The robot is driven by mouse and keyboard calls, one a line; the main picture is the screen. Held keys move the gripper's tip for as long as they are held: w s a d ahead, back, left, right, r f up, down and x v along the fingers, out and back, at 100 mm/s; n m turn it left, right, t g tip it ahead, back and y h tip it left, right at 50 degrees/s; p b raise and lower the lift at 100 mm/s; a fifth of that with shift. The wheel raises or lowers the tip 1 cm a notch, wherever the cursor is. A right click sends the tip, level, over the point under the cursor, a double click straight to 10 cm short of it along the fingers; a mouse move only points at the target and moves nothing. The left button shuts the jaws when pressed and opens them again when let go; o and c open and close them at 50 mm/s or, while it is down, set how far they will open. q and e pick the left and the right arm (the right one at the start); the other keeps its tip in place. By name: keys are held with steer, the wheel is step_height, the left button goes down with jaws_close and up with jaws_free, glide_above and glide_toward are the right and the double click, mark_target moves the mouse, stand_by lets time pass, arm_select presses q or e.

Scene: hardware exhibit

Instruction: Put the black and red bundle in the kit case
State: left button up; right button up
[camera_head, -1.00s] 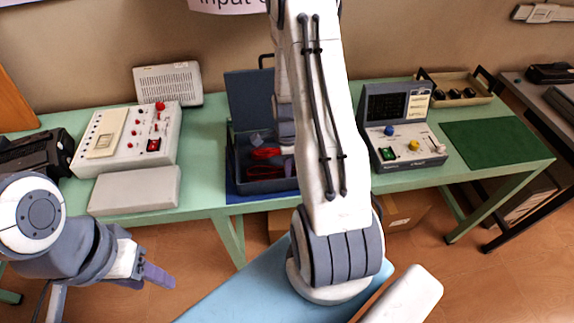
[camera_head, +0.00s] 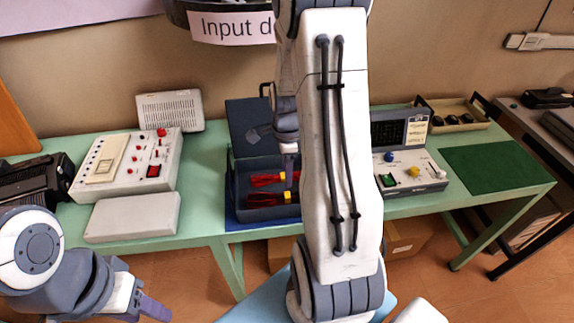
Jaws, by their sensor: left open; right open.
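The kit case (camera_head: 235,203) is a dark blue-grey box on the green table, its lid (camera_head: 250,128) standing open at the back. A black and red bundle (camera_head: 266,180) with yellow parts lies inside it. Another red and yellow piece (camera_head: 270,198) shows at the front of the case; I cannot tell whether it belongs to the same bundle. My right gripper (camera_head: 290,170) is open and points down over the right part of the case, partly hidden by my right arm. The arm also covers the case's right side. My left gripper (camera_head: 145,305) is open and empty in front of the table at lower left.
A control panel (camera_head: 120,165) and a pale flat box (camera_head: 133,217) stand left of the case. A meter unit (camera_head: 405,160), a green mat (camera_head: 497,165) and a tray (camera_head: 470,118) are to the right. A blue mat edge (camera_head: 231,221) shows under the case.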

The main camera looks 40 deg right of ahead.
steer(key=s+a+r+n, duration=0.2)
steer(key=a+r+n, duration=0.3)
steer(key=a+n, duration=0.45)
steer(key=s+a+r+n, duration=0.1)
steer(key=a+r+n, duration=0.3)
steer(key=a+n, duration=0.55)
steer(key=s+a+r+n+y, duration=0.1)
steer(key=s+a+r+n, duration=0.2)
steer(key=s+a+n, duration=0.8)
steer(key=shift+s+a+n, duration=0.4)
steer(key=shift+s+n, duration=0.5)
steer(key=shift+s, duration=0.25)
